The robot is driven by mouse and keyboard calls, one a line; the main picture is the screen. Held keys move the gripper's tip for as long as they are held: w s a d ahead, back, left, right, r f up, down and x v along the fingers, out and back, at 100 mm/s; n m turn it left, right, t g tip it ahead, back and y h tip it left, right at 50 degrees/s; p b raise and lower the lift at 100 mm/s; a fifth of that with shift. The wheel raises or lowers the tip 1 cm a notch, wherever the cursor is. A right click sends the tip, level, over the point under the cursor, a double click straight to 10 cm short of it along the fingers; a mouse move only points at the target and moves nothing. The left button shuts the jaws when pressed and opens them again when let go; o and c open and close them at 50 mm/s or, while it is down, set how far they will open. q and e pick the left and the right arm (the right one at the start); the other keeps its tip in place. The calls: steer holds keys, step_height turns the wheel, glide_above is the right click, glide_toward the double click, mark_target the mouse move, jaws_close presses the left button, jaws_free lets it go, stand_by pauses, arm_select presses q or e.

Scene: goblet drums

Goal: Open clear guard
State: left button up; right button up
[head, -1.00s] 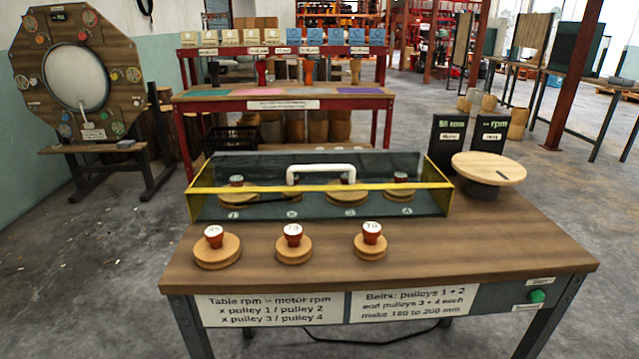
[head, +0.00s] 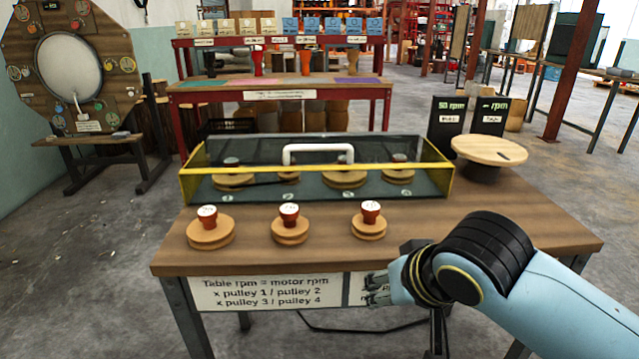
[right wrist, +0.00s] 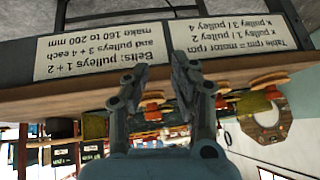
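The clear guard (head: 380,150) is a see-through cover with a yellow edge and a white handle (head: 318,147) on its upper front. It is down over a tray holding several wooden pulleys (head: 346,179) on numbered spots. My right gripper (head: 374,288) is in front of the table's front edge, below and to the right of the guard, well apart from the handle. In the right wrist view its two fingers (right wrist: 160,78) are spread with nothing between them, facing the label boards. My left gripper is not in view.
Three loose pulleys with red knobs stand on the table (head: 480,225) in front of the guard, the rightmost (head: 369,222) closest to my right arm. A round wooden turntable (head: 489,150) and two black displays (head: 447,122) stand at the right.

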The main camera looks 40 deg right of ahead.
mark_target(321, 149)
steer(key=w+d+r+m+t, duration=0.1)
steer(key=w+m, duration=0.2)
steer(key=w, duration=0.1)
steer(key=w+d+r+m+t, duration=0.2)
steer(key=w+m, duration=0.1)
steer(key=w, duration=0.2)
steer(key=w+d+r+m+t+h, duration=0.1)
steer(key=w+d+r+m+t, duration=0.1)
steer(key=w, duration=0.3)
steer(key=shift+w+d+r+m, duration=0.2)
steer(key=shift+d+r+m, duration=0.05)
steer(key=shift+m, duration=0.15)
steer(key=w+d+r+m+t, duration=0.35)
steer(key=w+r+m, duration=0.25)
steer(key=w, duration=0.2)
steer(key=x, duration=0.3)
steer(key=b+x, duration=0.1)
steer(key=x, duration=0.6)
steer(key=shift+w+a+f, duration=0.2)
steer(key=shift+w+a, duration=0.1)
steer(key=shift+w, duration=0.05)
jaws_close()
